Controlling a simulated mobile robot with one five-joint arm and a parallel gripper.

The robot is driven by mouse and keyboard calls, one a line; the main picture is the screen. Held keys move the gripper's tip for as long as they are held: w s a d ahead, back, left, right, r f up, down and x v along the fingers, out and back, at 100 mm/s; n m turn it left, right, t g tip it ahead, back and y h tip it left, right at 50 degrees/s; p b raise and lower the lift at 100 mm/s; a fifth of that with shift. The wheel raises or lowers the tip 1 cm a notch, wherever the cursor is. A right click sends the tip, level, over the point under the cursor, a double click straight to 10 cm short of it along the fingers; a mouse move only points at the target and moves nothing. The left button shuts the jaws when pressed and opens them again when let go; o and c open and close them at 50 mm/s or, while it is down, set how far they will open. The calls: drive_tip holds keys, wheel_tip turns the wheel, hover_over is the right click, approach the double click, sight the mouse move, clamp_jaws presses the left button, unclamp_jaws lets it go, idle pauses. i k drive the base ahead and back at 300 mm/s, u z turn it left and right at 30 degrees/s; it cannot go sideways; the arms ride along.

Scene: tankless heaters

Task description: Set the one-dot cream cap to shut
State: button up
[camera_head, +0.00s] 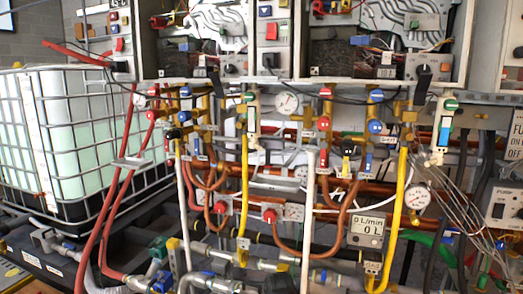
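I cannot pick out the one-dot cream cap with certainty; any dot marking is too small to read. A pale cream valve piece (437,157) sits at the right, below a green-topped, cream-bodied fitting (448,118). A similar green-topped cream fitting (252,118) stands left of centre, above a yellow pipe. I cannot tell whether any of these is open or shut. My gripper does not show in this view.
Open heater housings (207,40) line the top. Loose wires hang at right. A caged white tank (75,135) stands at left.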

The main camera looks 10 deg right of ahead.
sight(256, 145)
drive_tip(key=k, duration=1.15)
drive_tip(key=u, duration=0.35)
drive_tip(key=i, duration=0.85)
drive_tip(key=u, duration=0.95)
drive_tip(key=i, duration=0.6)
drive_tip(key=k, duration=0.7)
drive_tip(key=u, duration=0.2)
drive_tip(key=i, duration=0.7)
drive_tip(key=z, duration=0.05)
